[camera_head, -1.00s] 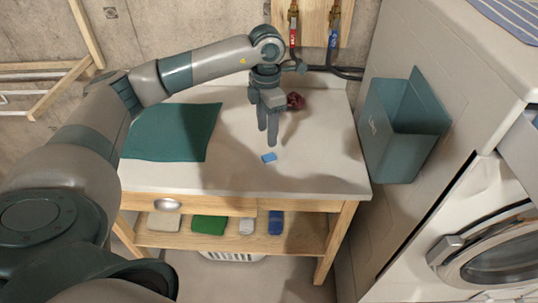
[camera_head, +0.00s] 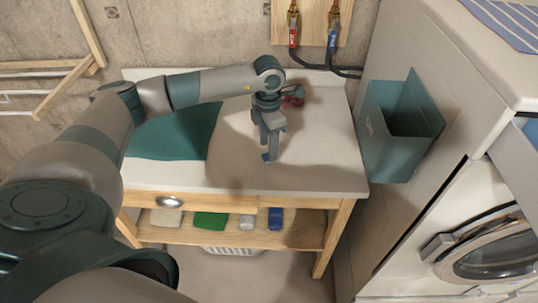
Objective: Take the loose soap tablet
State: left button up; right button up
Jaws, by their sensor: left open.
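The loose soap tablet (camera_head: 265,157) is a small blue block on the white worktop (camera_head: 310,178). Only a bit of its blue shows at the fingertips; the rest is hidden by my left gripper. My left gripper (camera_head: 271,151) points down over the tablet, with its fingertips low at the worktop. It is open, and I cannot tell whether the fingers touch the tablet. My right gripper is not in view.
A green cloth (camera_head: 180,138) lies left of the gripper. A dark red item (camera_head: 294,97) sits behind it. A teal bin (camera_head: 388,150) hangs on the right. Folded items, including a green one (camera_head: 210,221), lie on the lower shelf. The worktop's front right is clear.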

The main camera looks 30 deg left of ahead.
pick_arm(q)
jog(key=shift+w+f+p, duration=0.15)
jog(key=shift+f+p, duration=0.55)
jog(key=shift+f, duration=1)
jog(key=shift+c, duration=0.6)
jog(key=c, duration=1)
